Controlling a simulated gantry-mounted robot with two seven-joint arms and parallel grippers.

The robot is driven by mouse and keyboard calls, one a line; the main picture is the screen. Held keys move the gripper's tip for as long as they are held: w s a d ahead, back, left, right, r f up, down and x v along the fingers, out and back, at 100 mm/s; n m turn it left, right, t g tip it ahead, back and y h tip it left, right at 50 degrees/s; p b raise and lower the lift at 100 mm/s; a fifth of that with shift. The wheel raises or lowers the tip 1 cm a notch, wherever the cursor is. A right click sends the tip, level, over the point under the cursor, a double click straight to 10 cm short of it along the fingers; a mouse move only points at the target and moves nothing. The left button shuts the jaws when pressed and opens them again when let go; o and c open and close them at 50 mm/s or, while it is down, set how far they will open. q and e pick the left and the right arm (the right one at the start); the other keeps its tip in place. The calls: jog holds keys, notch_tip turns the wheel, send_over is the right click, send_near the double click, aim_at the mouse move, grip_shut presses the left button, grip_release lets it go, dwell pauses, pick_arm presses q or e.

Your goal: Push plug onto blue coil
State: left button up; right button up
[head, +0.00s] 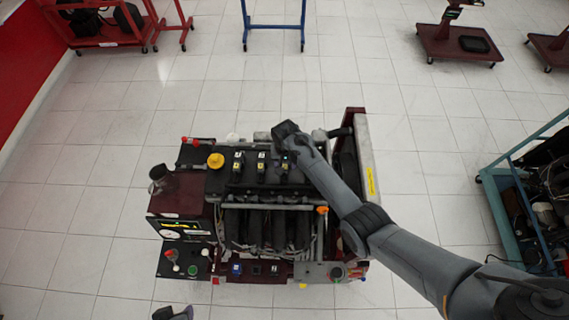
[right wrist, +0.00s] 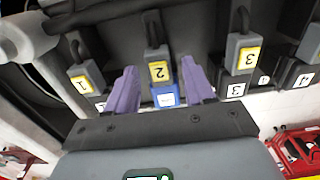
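The plug marked 2 (right wrist: 158,70) is grey with a yellow label and a dark cable loop at its top. In the right wrist view it lines up with the blue coil (right wrist: 166,97), which has a white label. I cannot tell how far it is seated. My right gripper (right wrist: 160,68) is open, its purple fingers on either side of the plug with visible gaps. In the head view the right gripper (head: 287,133) is over the back of the engine, by the row of coils. Part of my left gripper (head: 174,313) shows at the bottom edge, mostly cut off.
The engine trainer (head: 185,190) stands on open tiled floor. A teal cart (head: 497,195) is at the right. Red stands (head: 100,40) and a blue stand (head: 272,27) are farther back.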

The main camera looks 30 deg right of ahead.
aim_at(285, 165)
jog(key=shift+r, duration=0.5)
notch_tip(285, 165, up, 10)
dwell(0.3)
jog(key=shift+s+f, duration=0.1)
jog(key=shift+f, duration=0.05)
